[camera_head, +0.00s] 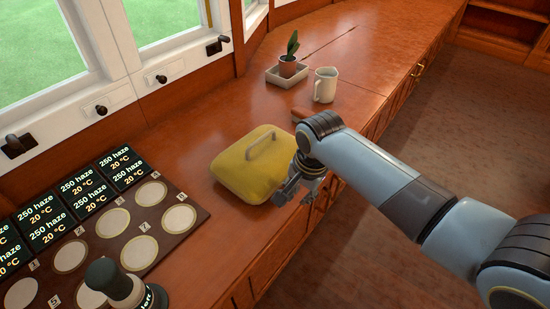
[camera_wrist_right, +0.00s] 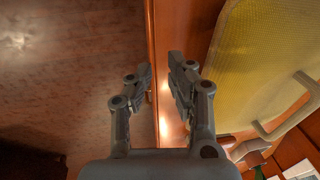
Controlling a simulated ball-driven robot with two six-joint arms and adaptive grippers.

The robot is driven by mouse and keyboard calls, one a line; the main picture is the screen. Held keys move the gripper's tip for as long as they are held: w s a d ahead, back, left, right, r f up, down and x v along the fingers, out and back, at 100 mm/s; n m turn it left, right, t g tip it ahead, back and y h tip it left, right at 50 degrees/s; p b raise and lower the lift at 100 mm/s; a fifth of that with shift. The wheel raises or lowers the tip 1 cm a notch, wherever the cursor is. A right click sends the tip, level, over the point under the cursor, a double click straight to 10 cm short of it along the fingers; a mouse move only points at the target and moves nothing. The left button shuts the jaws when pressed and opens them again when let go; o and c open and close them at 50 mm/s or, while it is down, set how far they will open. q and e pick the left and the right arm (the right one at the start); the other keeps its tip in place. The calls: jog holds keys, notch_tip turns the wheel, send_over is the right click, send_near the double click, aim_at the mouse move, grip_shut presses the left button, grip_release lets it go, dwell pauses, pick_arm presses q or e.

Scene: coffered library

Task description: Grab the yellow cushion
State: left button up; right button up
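The yellow cushion (camera_head: 248,170) lies on the wooden counter near its front edge, with a pale loop handle on top. My right gripper (camera_head: 301,192) is just right of the cushion, by the counter's front edge, and hides part of its right side. In the right wrist view the cushion (camera_wrist_right: 265,60) fills the upper right, with the handle at its lower right. The right gripper (camera_wrist_right: 160,75) there has its fingers spread with nothing between them, over the counter edge and beside the cushion. My left gripper is not in view.
A potted plant (camera_head: 288,66) in a tray and a pale mug (camera_head: 325,85) stand behind the cushion. Open floor (camera_head: 390,265) is at right.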

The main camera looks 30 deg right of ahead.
aim_at(261, 138)
jog(key=w+r+t, duration=0.3)
jog(key=w+r, duration=0.9)
jog(key=r, duration=0.2)
jog(key=shift+m, duration=0.3)
jog(key=b+x, duration=0.2)
jog(key=x, duration=0.3)
jog(key=shift+a, duration=0.2)
jog(key=b+x, duration=0.2)
jog(key=x, duration=0.3)
jog(key=shift+f+b, duration=0.35)
jog(key=shift+b, duration=0.05)
jog(key=shift+r, duration=0.1)
jog(key=shift+c, duration=0.4)
grip_shut()
